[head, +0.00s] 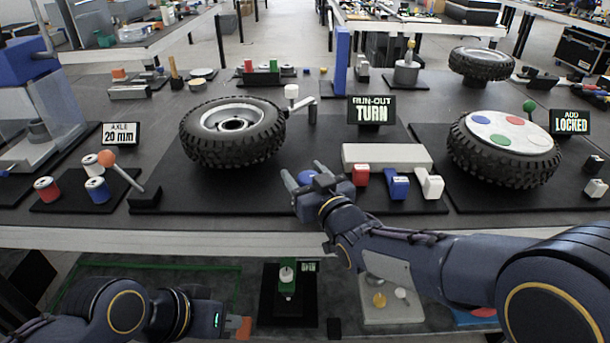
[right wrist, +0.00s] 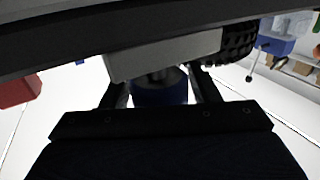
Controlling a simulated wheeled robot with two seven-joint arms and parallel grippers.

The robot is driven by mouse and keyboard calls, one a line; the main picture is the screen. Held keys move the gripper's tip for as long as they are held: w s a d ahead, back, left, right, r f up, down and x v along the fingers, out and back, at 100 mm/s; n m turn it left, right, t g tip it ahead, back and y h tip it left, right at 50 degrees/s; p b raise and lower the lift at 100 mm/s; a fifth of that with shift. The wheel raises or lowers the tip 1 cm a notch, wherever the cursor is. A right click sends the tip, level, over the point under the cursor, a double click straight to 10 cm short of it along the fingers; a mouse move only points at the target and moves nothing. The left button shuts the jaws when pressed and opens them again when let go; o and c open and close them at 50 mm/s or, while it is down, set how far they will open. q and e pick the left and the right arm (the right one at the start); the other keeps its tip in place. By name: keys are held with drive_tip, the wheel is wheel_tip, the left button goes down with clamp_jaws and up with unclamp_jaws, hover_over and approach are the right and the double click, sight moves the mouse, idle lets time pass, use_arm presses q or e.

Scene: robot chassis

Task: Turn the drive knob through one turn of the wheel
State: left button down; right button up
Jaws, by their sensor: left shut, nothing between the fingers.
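The wheel (head: 232,130), a black knobbly tyre on a pale rim, sits on a dark plate on the bench. A sign behind it (head: 371,110) reads "RUN-OUT TURN". A blue knob (head: 306,177), which looks like the drive knob, is in front of the wheel to its right. My right gripper (head: 305,175) has its fingers either side of this knob. In the right wrist view the blue knob (right wrist: 160,92) shows between the spread fingers, with slight gaps beside it. My left gripper (head: 240,327) is low at the bottom left, shut and empty, away from the wheel.
A white block (head: 386,156) with red, blue and white levers stands right of my right gripper. An orange-ended lever (head: 107,158) and spools are at left. A second wheel (head: 503,145) stands at right by a sign reading "LOCKED".

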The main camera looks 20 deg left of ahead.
drive_tip(key=shift+o, duration=0.8)
drive_tip(key=v, duration=0.8)
drive_tip(key=shift+w, duration=0.1)
